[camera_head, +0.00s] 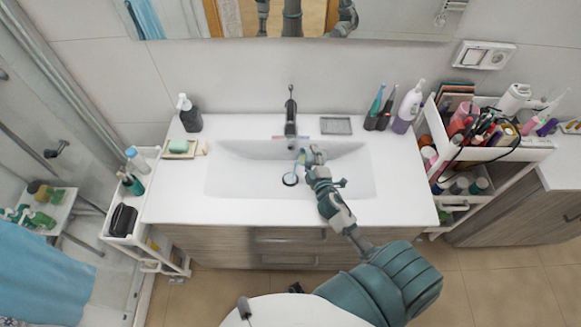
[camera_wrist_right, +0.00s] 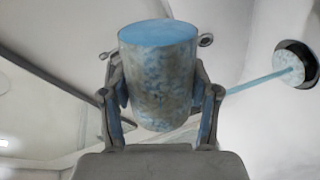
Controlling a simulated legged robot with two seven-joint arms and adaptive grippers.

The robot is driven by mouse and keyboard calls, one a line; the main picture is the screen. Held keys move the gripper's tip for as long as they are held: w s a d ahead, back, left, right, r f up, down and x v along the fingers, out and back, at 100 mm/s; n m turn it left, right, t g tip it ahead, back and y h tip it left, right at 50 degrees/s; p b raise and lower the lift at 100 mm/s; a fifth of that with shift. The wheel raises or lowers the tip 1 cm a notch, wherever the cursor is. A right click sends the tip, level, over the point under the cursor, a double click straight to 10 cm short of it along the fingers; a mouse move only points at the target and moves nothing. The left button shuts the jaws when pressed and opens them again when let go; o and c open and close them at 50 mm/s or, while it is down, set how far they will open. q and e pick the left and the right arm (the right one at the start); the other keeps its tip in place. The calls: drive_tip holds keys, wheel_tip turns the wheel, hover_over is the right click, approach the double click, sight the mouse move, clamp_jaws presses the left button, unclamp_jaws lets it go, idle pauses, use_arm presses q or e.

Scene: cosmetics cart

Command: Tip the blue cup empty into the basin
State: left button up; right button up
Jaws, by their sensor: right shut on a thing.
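The blue cup (camera_wrist_right: 157,80), mottled blue and grey, is between the two fingers of my right gripper (camera_wrist_right: 160,100), which is shut on it. In the head view my right gripper (camera_head: 311,158) reaches over the white basin (camera_head: 345,172), and only a small blue part of the cup (camera_head: 301,157) shows. A thin pale blue streak (camera_wrist_right: 250,82), like liquid, runs to a pale patch on the dark round drain (camera_wrist_right: 296,64). I cannot tell how much is in the cup. My left gripper is out of view.
The faucet (camera_head: 290,115) stands behind the basin, close to my right gripper. A dark soap bottle (camera_head: 190,115) and a soap dish (camera_head: 180,148) are on the left counter. Toothbrushes and a white bottle (camera_head: 409,106) stand at the back right. A loaded cart (camera_head: 430,150) is at the right.

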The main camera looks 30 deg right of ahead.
sight(306, 162)
drive_tip(key=shift+r+n, duration=0.2)
drive_tip(key=shift+n, duration=0.2)
drive_tip(key=shift+w+a+r+n+p, duration=0.15)
drive_tip(key=shift+a+r+n+p, duration=0.05)
drive_tip(key=shift+a+n+p, duration=0.2)
drive_tip(key=shift+w+a+r+n+p, duration=0.15)
drive_tip(key=shift+a+n+p, duration=0.15)
drive_tip(key=shift+a+p, duration=0.2)
idle(0.4)
drive_tip(key=shift+r+n, duration=0.1)
drive_tip(key=shift+n, duration=0.2)
drive_tip(key=shift+a+h+p, duration=0.1)
drive_tip(key=shift+h+p, duration=0.3)
drive_tip(key=shift+p, duration=0.05)
drive_tip(key=shift+w+a+r+n+p, duration=0.15)
drive_tip(key=shift+r+n+p, duration=0.1)
drive_tip(key=shift+n+p, duration=0.3)
